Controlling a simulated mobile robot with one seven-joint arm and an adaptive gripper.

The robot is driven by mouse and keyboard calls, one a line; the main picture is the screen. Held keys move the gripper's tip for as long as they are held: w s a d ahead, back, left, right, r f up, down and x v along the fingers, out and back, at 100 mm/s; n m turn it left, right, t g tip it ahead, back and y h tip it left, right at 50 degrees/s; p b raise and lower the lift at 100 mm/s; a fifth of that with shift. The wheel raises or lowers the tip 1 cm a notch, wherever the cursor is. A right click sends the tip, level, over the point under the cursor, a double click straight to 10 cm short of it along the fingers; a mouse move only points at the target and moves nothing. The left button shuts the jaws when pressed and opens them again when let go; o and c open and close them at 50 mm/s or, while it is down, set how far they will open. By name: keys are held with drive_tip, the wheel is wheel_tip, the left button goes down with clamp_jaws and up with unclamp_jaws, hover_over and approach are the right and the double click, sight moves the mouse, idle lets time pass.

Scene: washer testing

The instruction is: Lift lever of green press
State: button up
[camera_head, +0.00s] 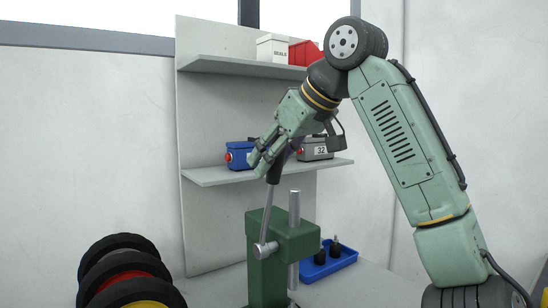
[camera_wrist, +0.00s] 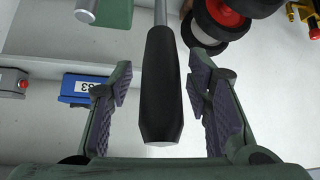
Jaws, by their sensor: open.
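The green press (camera_head: 284,237) stands on the table, and its steel lever (camera_head: 268,215) points up with a black handle (camera_head: 275,172) at its top. My gripper (camera_head: 262,165) is at the handle, seen from the body camera. In the wrist view the black handle (camera_wrist: 161,90) lies between the two spread fingers of my gripper (camera_wrist: 160,100), with a gap on each side. The fingers are open and do not touch it in that view. A corner of the press (camera_wrist: 108,12) shows at the top of the wrist view.
A blue box (camera_head: 238,155) and a grey box (camera_head: 316,149) sit on the lower shelf (camera_head: 215,177) behind my gripper. A blue tray (camera_head: 330,262) with black parts lies right of the press. Several wheels (camera_head: 125,270) stand at lower left.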

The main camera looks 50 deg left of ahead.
drive_tip(key=shift+r, duration=0.1)
drive_tip(key=v, duration=1.2)
idle(0.4)
